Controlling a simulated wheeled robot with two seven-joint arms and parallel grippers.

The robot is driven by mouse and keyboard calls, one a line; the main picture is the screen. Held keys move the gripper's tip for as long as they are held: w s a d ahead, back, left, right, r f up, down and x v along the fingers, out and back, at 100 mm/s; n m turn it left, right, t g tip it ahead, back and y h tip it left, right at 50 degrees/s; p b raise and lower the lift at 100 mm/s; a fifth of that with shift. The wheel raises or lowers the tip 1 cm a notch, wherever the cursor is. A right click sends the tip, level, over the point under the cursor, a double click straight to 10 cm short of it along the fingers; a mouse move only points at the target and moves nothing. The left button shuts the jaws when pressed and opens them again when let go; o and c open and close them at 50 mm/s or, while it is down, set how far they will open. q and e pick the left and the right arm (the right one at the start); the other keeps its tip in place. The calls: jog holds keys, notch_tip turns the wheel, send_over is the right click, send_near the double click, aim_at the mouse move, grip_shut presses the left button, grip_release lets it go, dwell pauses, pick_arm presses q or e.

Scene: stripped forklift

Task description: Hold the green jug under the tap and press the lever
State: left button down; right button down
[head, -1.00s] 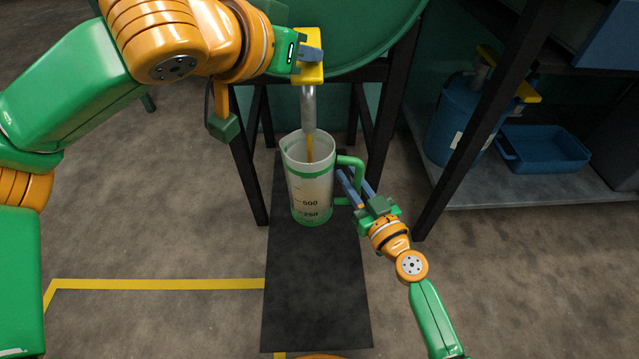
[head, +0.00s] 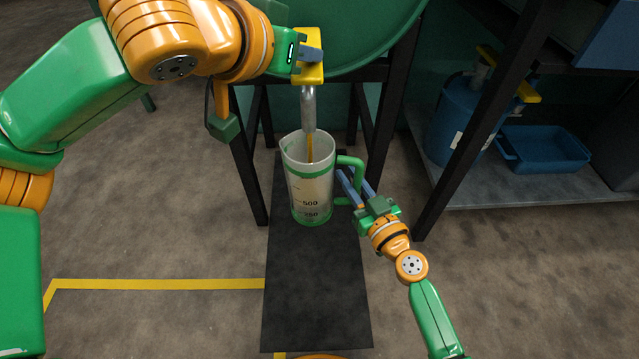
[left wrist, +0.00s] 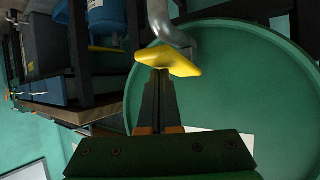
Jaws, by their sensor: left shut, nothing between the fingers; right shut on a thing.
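The jug (head: 311,187), clear with green bands and a green handle, is upright under the metal tap (head: 308,105). An amber stream runs from the tap into the jug. My right gripper (head: 352,190) is shut on the jug's green handle at its right side. The yellow lever (head: 311,70) sits on top of the tap; it also shows in the left wrist view (left wrist: 168,61). My left gripper (head: 314,54) is shut and empty, with its fingertips at the lever. In the left wrist view the closed fingers (left wrist: 158,76) reach the lever's edge.
A large green drum (head: 350,50) on a black stand (head: 388,130) is behind the tap. A dark mat (head: 315,290) lies below the jug. A blue tray (head: 545,148) and blue container (head: 455,115) stand on a shelf at the right.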

pick_arm(q)
notch_tip(320, 180, up, 6)
jog(key=shift+f, duration=0.2)
dwell(0.3)
jog(key=shift+w+f, duration=0.1)
jog(key=shift+f, duration=0.05)
dwell(2.1)
jog(key=shift+f, duration=2.7)
notch_tip(320, 180, up, 6)
jog(key=shift+f, duration=0.15)
jog(key=shift+f, duration=0.15)
dwell(1.1)
